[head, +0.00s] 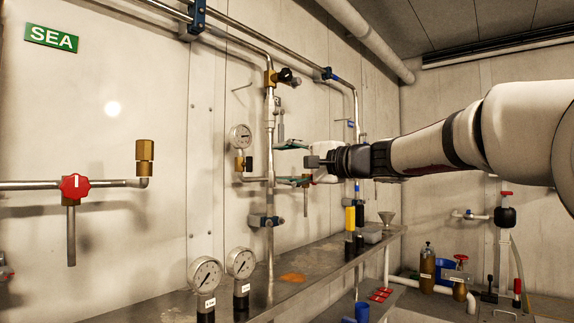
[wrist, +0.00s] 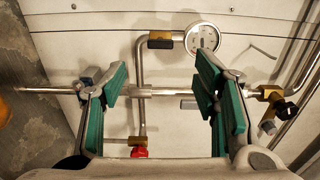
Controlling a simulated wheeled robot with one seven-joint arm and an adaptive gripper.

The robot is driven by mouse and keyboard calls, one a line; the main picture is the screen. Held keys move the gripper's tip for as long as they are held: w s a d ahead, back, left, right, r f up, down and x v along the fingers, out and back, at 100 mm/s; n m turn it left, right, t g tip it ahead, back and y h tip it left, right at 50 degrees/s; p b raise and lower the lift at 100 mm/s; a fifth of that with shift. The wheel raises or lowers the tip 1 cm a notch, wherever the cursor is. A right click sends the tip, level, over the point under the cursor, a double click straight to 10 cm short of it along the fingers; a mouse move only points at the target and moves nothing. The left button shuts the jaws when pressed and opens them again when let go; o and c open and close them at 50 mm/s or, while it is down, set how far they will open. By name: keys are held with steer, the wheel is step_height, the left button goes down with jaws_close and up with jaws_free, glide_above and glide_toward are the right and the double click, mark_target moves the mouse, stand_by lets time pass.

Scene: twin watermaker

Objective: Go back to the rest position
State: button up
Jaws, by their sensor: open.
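My gripper (head: 292,163) reaches in from the right in the head view, in front of the pipework on the back wall. In the wrist view my gripper (wrist: 164,100) is open, with its green-padded fingers wide apart and nothing between them but the view of the pipes behind. A steel pipe (wrist: 150,91) crosses behind the fingers. A pressure gauge (wrist: 203,38) stands beyond it; it also shows in the head view (head: 240,136). A red valve handle (wrist: 139,152) sits low between the fingers. I cannot tell whether the fingers touch any pipe.
A steel shelf (head: 300,262) runs along the wall below my arm. Two loose-standing gauges (head: 205,274) are at its front left. A red valve (head: 74,186) is on the left wall pipe. Open air lies left of my gripper.

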stand_by(0.4)
steer(key=s+d+f+n+g+h, duration=0.1)
steer(key=s+f+n+g+h, duration=0.2)
steer(key=s+f, duration=0.6)
steer(key=s+d+f+n+g+h, duration=0.1)
steer(key=s+f+n+g+h, duration=0.3)
steer(key=s, duration=0.9)
steer(key=s+d+f+g+h, duration=0.1)
steer(key=s+d+f+h, duration=0.1)
steer(key=s+d+f, duration=0.65)
steer(key=s+d+f+g+h, duration=0.2)
steer(key=s+d+f+h, duration=0.3)
steer(key=s, duration=0.7)
steer(key=s+d+f+g, duration=0.1)
steer(key=s+d+f, duration=0.5)
steer(key=s+f, duration=0.35)
step_height(320, 180, up, 40)
steer(key=t+p, duration=0.4)
steer(key=p, duration=3.2)
steer(key=shift+w+f+p, duration=0.15)
steer(key=shift+f+p, duration=0.1)
steer(key=shift+p, duration=0.1)
